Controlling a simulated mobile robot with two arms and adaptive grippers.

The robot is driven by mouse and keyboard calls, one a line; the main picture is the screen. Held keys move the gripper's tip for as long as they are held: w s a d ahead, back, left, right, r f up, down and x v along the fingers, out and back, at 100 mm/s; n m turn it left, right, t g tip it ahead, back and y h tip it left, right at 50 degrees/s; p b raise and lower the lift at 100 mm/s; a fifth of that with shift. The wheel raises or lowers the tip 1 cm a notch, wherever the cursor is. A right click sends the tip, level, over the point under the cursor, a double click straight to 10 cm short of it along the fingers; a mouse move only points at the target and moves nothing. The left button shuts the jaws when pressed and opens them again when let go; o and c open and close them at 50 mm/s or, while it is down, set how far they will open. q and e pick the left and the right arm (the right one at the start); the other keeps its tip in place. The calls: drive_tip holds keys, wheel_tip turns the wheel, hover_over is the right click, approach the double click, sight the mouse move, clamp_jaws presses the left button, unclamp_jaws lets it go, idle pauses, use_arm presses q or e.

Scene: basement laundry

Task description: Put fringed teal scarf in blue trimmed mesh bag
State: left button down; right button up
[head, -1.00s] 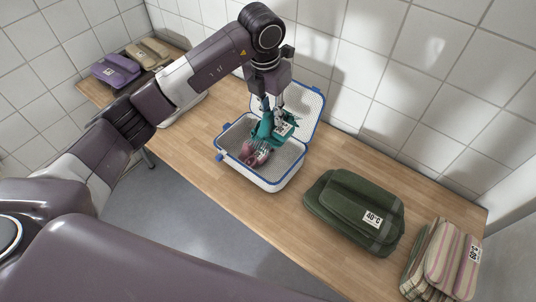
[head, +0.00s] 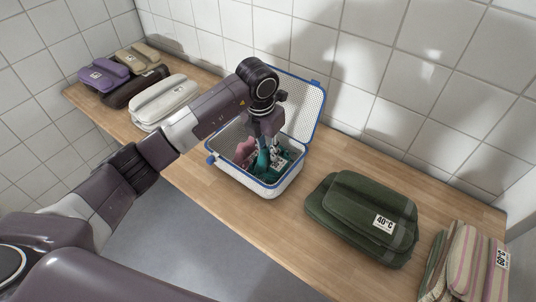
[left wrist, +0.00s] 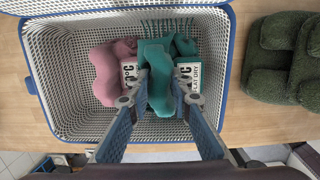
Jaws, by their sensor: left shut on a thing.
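The teal scarf (left wrist: 157,92) is bunched up inside the blue trimmed mesh bag (left wrist: 51,109), with its fringe along the far side in the left wrist view. It also shows in the head view (head: 263,161). The bag stands open on the wooden counter, its lid raised against the wall side, and its blue rim shows in the head view (head: 270,185). My left gripper (left wrist: 160,98) reaches down into the bag and is shut on the scarf. A pink item (left wrist: 103,72) with a white label lies in the bag to the left of the scarf. My right gripper is not in view.
A dark green folded bundle (head: 350,215) lies right of the bag and a striped bundle (head: 462,262) at the far right. White (head: 164,100), brown, purple and tan bundles lie on the left. Bare counter (head: 302,217) shows between bag and green bundle.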

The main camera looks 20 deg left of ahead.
use_arm(q)
drive_tip(key=shift+f, duration=0.2)
drive_tip(key=shift+f+b, duration=0.35)
drive_tip(key=shift+f, duration=0.25)
drive_tip(key=c, duration=1.7)
unclamp_jaws()
drive_tip(key=shift+c, duration=0.2)
drive_tip(key=shift+r, duration=0.1)
drive_tip(key=shift+r, duration=0.2)
wheel_tip(320, 180, up, 12)
drive_tip(key=s, duration=0.1)
drive_tip(key=shift+s+a+r+b, duration=0.25)
drive_tip(key=shift+s+a+b, duration=0.1)
